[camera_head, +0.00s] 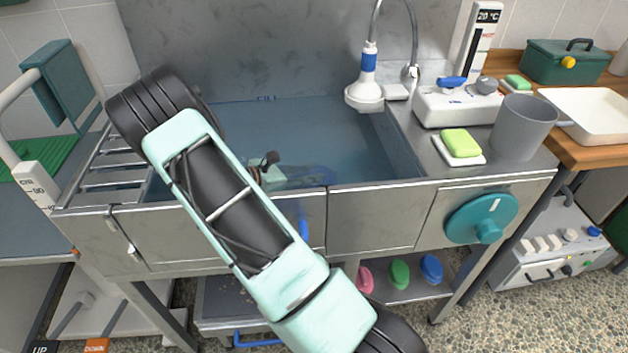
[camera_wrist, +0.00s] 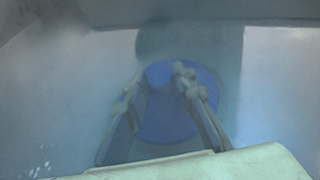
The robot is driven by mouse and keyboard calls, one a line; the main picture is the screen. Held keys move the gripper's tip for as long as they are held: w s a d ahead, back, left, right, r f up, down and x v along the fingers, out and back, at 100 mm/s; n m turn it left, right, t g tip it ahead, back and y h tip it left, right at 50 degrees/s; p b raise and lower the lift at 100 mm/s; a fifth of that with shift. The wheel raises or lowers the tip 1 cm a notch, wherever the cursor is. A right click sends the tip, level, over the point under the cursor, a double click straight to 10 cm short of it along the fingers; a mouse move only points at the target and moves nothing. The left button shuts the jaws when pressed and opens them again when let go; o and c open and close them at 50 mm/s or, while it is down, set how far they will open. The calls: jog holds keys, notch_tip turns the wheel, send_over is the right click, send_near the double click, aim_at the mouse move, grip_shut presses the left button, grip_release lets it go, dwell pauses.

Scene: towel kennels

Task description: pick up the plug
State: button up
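The plug (camera_wrist: 170,118) is a blue disc with a raised round knob (camera_wrist: 159,75), seen through hazy water in the wrist view. It lies on the basin floor. My gripper (camera_wrist: 157,80) is under water above the plug, with its two fingers apart. One finger is on each side of the knob. The right fingertip is close to the knob; I cannot tell if it touches. A gap shows between the left finger and the knob. In the head view my gripper (camera_head: 270,170) is partly hidden by the basin's front edge and my arm, and the plug is not clearly seen.
The steel tub (camera_head: 395,145) holds water, and its walls surround my gripper. A shower head (camera_head: 367,92) stands on the right rim. A green sponge (camera_head: 461,143) and a grey cup (camera_head: 523,127) sit further right. A rack of bars (camera_head: 112,173) is at the left.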

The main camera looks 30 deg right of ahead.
grip_shut()
jog(key=shift+r, duration=0.1)
